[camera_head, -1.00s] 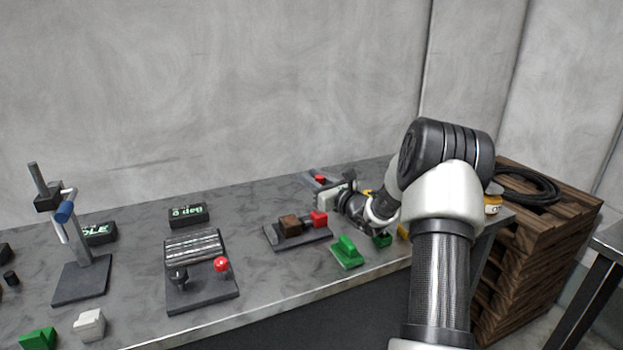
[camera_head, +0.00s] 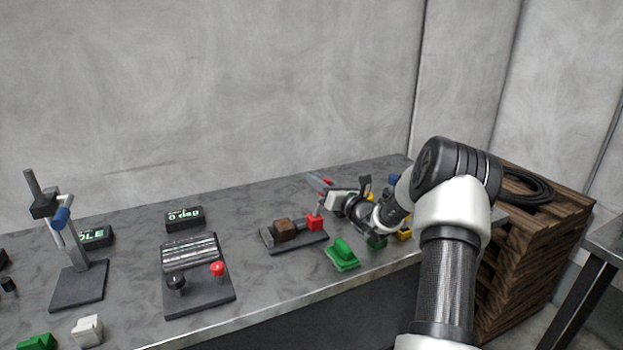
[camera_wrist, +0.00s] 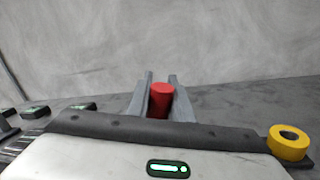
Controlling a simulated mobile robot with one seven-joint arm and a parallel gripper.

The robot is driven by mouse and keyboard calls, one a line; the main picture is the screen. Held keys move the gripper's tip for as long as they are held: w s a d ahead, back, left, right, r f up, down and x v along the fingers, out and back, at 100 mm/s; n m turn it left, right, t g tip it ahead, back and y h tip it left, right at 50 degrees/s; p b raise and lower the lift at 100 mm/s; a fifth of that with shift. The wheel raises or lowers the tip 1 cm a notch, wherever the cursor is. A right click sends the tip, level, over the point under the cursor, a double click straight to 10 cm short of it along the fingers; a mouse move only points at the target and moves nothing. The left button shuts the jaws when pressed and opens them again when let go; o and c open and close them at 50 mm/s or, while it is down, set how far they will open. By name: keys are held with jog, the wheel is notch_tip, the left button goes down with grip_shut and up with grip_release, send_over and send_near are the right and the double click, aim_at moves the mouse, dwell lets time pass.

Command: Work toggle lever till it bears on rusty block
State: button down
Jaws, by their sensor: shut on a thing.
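The rusty block (camera_head: 283,227) sits on a dark base plate (camera_head: 290,243) on the bench, next to a red block (camera_head: 314,222). The toggle lever's red handle end (camera_head: 327,182) shows between my gripper's fingers, above and slightly right of the red block. In the wrist view the red grip (camera_wrist: 160,101) stands between the two grey fingers of my gripper (camera_wrist: 161,96), which is shut on it. My gripper (camera_head: 321,182) partly hides the lever. I cannot see the lever bearing on the rusty block.
A green block (camera_head: 342,253) stands just in front of the plate. A yellow ring (camera_wrist: 289,142) shows at the right of the wrist view. To the left are a fixture with black and red knobs (camera_head: 198,290) and a post stand (camera_head: 77,285). The wall is behind.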

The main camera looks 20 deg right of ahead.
jog(key=shift+d+f+m+p, duration=0.15)
jog(key=shift+d+f+m, duration=0.05)
jog(key=shift+d+m, duration=0.4)
jog(key=shift+d+f+m+p, duration=0.15)
jog(key=shift+d+m, duration=0.3)
jog(key=shift+m, duration=0.25)
jog(key=shift+h, duration=0.3)
jog(key=c, duration=1.6)
grip_release()
jog(key=shift+o, duration=0.2)
notch_tip(320, 180, up, 10)
jog(key=p, duration=0.1)
jog(key=shift+c, duration=0.3)
